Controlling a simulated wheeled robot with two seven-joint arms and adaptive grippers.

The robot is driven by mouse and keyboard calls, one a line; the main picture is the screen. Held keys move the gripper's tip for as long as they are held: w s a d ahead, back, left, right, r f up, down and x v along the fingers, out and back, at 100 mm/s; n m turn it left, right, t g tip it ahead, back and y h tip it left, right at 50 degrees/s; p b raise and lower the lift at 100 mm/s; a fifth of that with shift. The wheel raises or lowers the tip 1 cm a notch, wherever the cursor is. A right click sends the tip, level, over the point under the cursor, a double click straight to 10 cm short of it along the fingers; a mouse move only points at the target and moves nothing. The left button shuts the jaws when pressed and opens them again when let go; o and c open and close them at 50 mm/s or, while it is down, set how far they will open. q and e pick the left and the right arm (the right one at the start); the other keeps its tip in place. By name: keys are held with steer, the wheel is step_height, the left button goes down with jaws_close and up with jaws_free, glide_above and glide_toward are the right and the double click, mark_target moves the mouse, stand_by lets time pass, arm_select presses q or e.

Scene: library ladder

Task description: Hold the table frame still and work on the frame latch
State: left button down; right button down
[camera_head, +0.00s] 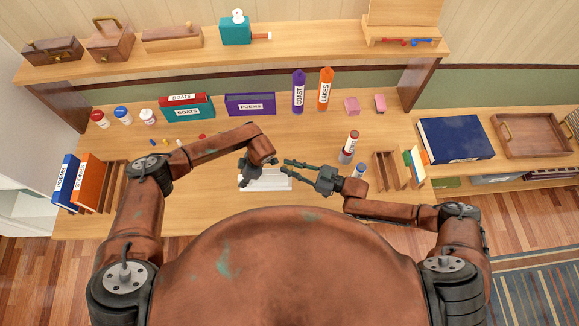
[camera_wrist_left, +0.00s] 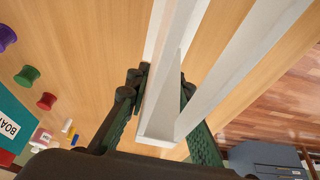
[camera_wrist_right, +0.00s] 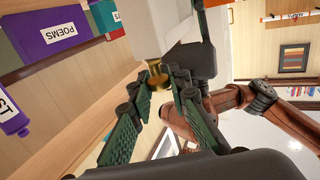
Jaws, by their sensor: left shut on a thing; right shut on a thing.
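The white table frame (camera_head: 268,184) lies near the table's front edge in the head view. My left gripper (camera_head: 250,172) reaches down onto it. In the left wrist view the left gripper's fingers sit on either side of a white bar of the frame (camera_wrist_left: 160,120), shut on it. My right gripper (camera_head: 286,168) reaches in from the right beside the frame. In the right wrist view a small brass frame latch (camera_wrist_right: 155,76) on a white part sits between the fingertips, which are shut on it. Part of the latch is hidden by the fingers.
A small cylinder with a red top (camera_head: 351,140) and a wooden rack (camera_head: 386,168) stand right of my right gripper. Spools and jars (camera_head: 122,115) are at the left. Books, including the purple POEMS book (camera_head: 250,104), stand behind.

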stand_by(0.3)
steer(key=c, duration=1.8)
jaws_free()
steer(key=v, duration=1.2)
steer(key=shift+o, duration=0.2)
